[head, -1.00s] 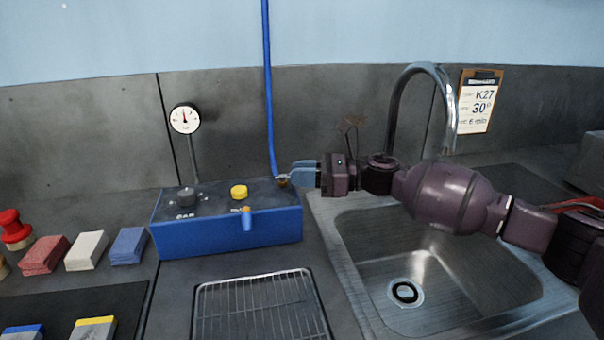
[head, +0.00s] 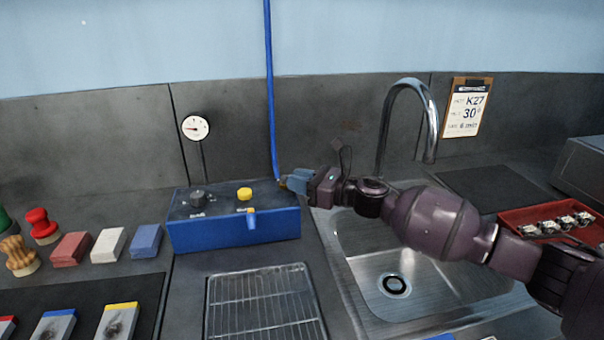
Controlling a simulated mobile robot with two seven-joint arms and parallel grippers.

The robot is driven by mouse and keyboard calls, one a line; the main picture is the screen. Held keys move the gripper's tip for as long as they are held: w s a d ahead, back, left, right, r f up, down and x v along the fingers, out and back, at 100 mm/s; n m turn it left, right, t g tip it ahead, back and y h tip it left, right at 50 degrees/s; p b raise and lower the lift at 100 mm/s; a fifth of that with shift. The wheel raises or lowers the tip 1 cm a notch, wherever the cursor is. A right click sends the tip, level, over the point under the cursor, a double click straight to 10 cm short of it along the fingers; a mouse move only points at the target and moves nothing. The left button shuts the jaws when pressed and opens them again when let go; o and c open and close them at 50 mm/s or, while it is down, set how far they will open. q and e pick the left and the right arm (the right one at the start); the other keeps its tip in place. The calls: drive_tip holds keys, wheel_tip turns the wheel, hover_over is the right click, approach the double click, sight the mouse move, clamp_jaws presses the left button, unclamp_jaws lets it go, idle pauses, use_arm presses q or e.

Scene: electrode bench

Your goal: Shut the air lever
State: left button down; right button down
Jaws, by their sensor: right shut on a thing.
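The blue control box (head: 215,236) stands on the bench left of the sink, with a black knob (head: 198,199), a yellow knob (head: 245,193) and a yellow front tap on it. The blue air hose (head: 271,110) comes down to its back right corner. My right gripper (head: 288,182) is at that corner, its blue fingers shut on the small air lever (head: 282,184) at the hose's foot. The fingers hide most of the lever, so its exact angle cannot be told. The gauge (head: 195,127) behind the box has its needle pointing left. My left gripper is out of view.
The steel sink (head: 450,300) and its faucet (head: 432,130) lie under and behind my right arm. A wire rack (head: 262,305) sits in front of the box. Coloured blocks (head: 145,241) and stampers (head: 40,227) stand to the left. A red tray (head: 512,222) is at right.

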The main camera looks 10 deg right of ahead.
idle(0.4)
drive_tip(key=c, duration=1)
unclamp_jaws()
drive_tip(key=shift+c, duration=0.2)
drive_tip(key=shift+s, duration=0.1)
drive_tip(key=v, duration=1)
drive_tip(key=shift+s+d, duration=0.15)
drive_tip(key=shift+s, duration=0.2)
